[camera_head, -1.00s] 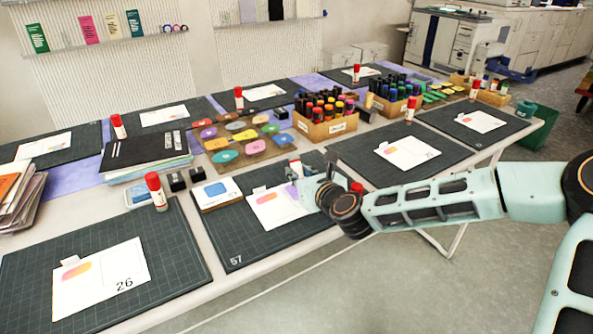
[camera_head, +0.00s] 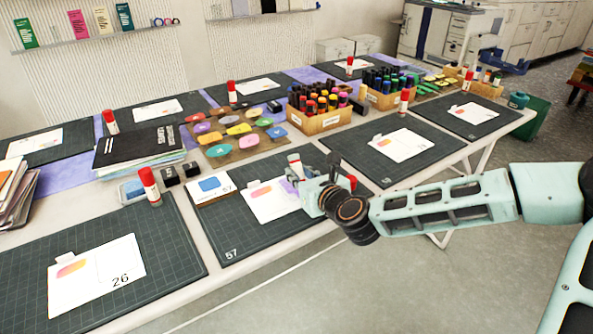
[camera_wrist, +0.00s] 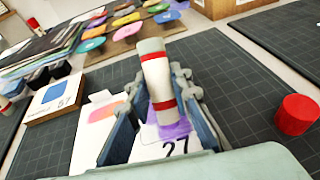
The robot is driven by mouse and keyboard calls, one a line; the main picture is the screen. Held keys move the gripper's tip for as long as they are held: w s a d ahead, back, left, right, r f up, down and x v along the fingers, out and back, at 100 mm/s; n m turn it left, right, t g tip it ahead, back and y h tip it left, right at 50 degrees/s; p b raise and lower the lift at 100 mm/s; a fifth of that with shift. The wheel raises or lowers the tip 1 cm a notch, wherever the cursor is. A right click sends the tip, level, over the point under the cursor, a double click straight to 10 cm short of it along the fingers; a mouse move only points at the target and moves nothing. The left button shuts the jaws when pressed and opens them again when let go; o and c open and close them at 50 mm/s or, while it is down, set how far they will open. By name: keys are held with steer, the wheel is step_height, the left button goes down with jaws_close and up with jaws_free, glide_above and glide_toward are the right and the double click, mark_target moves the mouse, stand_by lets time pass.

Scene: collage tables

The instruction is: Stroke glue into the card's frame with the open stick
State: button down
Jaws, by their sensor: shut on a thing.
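My gripper (camera_head: 312,190) is shut on the glue stick (camera_head: 294,161), over the right part of the card (camera_head: 262,208). In the wrist view, the white glue stick (camera_wrist: 156,78) with red bands leans between the fingers (camera_wrist: 160,92). Its lower end is at a purple patch on the card, just above the printed 27; whether it touches is hard to tell. The card (camera_wrist: 84,158) also has an orange-pink patch on its left. The red cap (camera_wrist: 296,114) stands apart on the mat at right; it shows behind my gripper in the head view (camera_head: 352,182).
Colored pads (camera_head: 238,130) and marker boxes (camera_head: 318,124) stand behind. Another capped stick (camera_head: 149,186) stands near card 26 (camera_head: 90,285).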

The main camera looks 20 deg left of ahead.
steer(key=shift+w+d, duration=0.7)
steer(key=shift+w, duration=0.3)
steer(key=shift+w+a+f, duration=0.1)
steer(key=shift+w+a, duration=0.9)
steer(key=shift+a, duration=0.25)
steer(key=shift+w+a, duration=0.95)
steer(key=shift+a, duration=0.25)
step_height(320, 180, up, 7)
steer(key=p, duration=0.5)
